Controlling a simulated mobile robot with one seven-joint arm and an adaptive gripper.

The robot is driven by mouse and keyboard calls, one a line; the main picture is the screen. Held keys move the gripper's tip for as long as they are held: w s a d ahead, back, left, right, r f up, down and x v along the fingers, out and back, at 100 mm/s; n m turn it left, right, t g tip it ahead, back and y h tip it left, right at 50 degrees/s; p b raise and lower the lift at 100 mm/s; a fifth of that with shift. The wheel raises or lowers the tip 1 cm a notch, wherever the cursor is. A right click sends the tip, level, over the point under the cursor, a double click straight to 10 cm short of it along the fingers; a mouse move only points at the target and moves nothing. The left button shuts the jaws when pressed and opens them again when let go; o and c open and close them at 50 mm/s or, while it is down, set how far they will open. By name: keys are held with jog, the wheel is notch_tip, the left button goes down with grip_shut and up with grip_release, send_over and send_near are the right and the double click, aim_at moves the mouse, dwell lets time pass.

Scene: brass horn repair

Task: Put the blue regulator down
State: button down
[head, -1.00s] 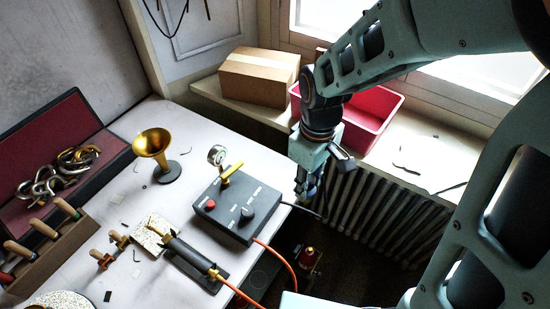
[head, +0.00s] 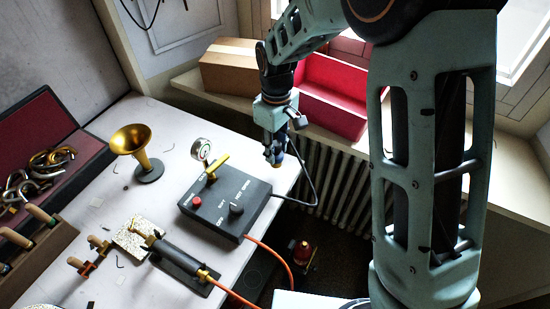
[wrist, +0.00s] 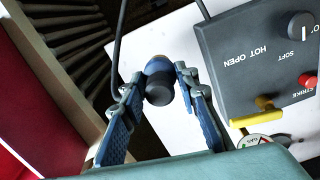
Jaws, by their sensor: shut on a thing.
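My gripper (head: 274,150) points down above the table's right edge, just behind and right of the dark control box (head: 228,203). In the wrist view my gripper (wrist: 159,76) is shut on the blue regulator (wrist: 157,66), a small round part with a dark knob facing the camera. The regulator is between the two blue fingertips, against the white tabletop (wrist: 190,125). In the head view it is mostly hidden by the fingers, and I cannot tell how high it is above the table.
The control box also shows in the wrist view (wrist: 262,65), with a yellow lever and gauge (head: 201,149). A brass bell (head: 134,142) stands left. An orange hose (head: 272,252) and a black cable run off the box. A radiator (head: 325,185) and red bin (head: 335,95) lie beyond the table edge.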

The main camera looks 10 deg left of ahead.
jog(key=shift+w+a+f, duration=0.15)
jog(key=shift+w+f, duration=0.15)
jog(key=shift+f, duration=0.15)
jog(key=shift+w+a+f+b, duration=0.1)
jog(key=shift+w+f+b, duration=0.05)
jog(key=shift+f+b, duration=1.3)
jog(key=shift+f, duration=0.25)
jog(key=shift+f, duration=0.15)
jog(key=c, duration=1.5)
grip_release()
notch_tip(320, 180, up, 12)
jog(key=shift+r, duration=0.25)
